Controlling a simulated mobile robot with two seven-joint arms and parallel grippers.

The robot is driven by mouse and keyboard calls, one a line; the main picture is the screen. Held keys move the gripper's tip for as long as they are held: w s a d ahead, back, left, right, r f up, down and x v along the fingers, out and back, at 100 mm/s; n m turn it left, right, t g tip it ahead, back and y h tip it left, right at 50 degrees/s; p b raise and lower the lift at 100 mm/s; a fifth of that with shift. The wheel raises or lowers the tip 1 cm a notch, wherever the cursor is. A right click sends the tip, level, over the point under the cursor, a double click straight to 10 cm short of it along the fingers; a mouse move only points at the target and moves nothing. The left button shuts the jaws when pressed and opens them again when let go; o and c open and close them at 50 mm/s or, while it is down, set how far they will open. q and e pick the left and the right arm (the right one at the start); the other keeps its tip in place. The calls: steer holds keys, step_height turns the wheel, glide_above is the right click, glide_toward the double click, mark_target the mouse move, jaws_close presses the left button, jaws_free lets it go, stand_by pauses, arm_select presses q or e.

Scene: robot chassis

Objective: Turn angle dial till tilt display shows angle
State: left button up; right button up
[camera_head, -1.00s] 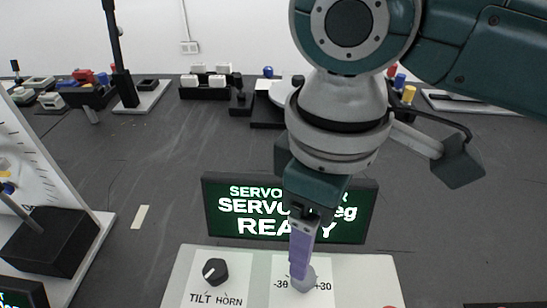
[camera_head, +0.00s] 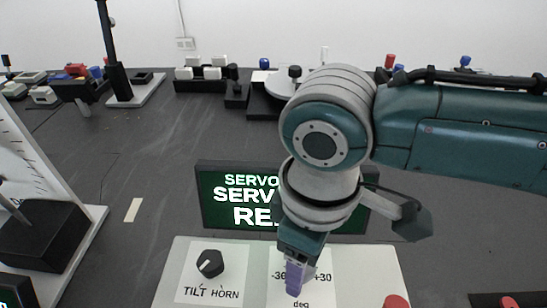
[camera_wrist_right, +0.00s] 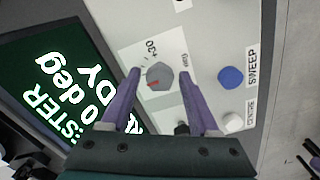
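The angle dial (camera_wrist_right: 160,77) is a grey round knob with a red mark, on a white label reading +30 and deg. My right gripper (camera_wrist_right: 160,71) has its purple fingers apart, one on each side of the dial, with small gaps showing. In the head view the right gripper (camera_head: 294,288) points down at the label between -30 and +30 and hides the dial. The tilt display (camera_head: 228,205) is a dark screen with green-white text, partly covered by my right arm. In the wrist view the display (camera_wrist_right: 65,85) shows "0 deg". My left gripper is not in view.
A black selector knob (camera_head: 210,263) marked TILT and HORN is on the same panel (camera_head: 180,255). A blue button (camera_wrist_right: 231,77) by SWEEP and a white button (camera_wrist_right: 233,121) by CENTRE sit beside the dial. A stand with a black block (camera_head: 42,237) is at the left.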

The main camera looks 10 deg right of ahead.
jaws_close()
stand_by(0.4)
steer(key=m+p, duration=0.2)
steer(key=shift+s+r+p, duration=0.1)
steer(key=shift+r+p, duration=0.15)
steer(key=shift+p, duration=0.1)
steer(key=shift+m+p, duration=1.15)
steer(key=shift+m, duration=0.05)
steer(key=m+p, duration=0.2)
steer(key=m, duration=0.1)
steer(key=shift+a+f, duration=0.1)
steer(key=shift+f+m+p, duration=0.1)
steer(key=shift+m+p, duration=0.35)
steer(key=shift+m, duration=0.75)
